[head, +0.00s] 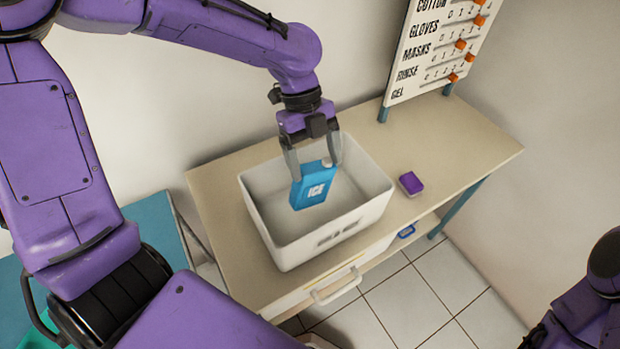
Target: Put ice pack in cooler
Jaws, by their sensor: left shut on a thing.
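A blue ice pack (312,188) with "ICE" in white letters is held between the fingers of my left gripper (313,162). The gripper points down, shut on the ice pack, over the open white cooler (338,222). The ice pack looks to be within or just above the cooler's opening; its exact height above the floor of the cooler is hard to tell. The cooler is an open box on the beige table, and its visible inside looks otherwise empty. Part of my right arm shows at the lower right; its gripper is out of view.
The beige table (460,137) has free room right of the cooler, where a small purple box (411,183) lies. A supply board (438,45) with orange sliders stands at the back. A white drawer handle (337,287) juts out at the front. A teal surface (150,224) is at left.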

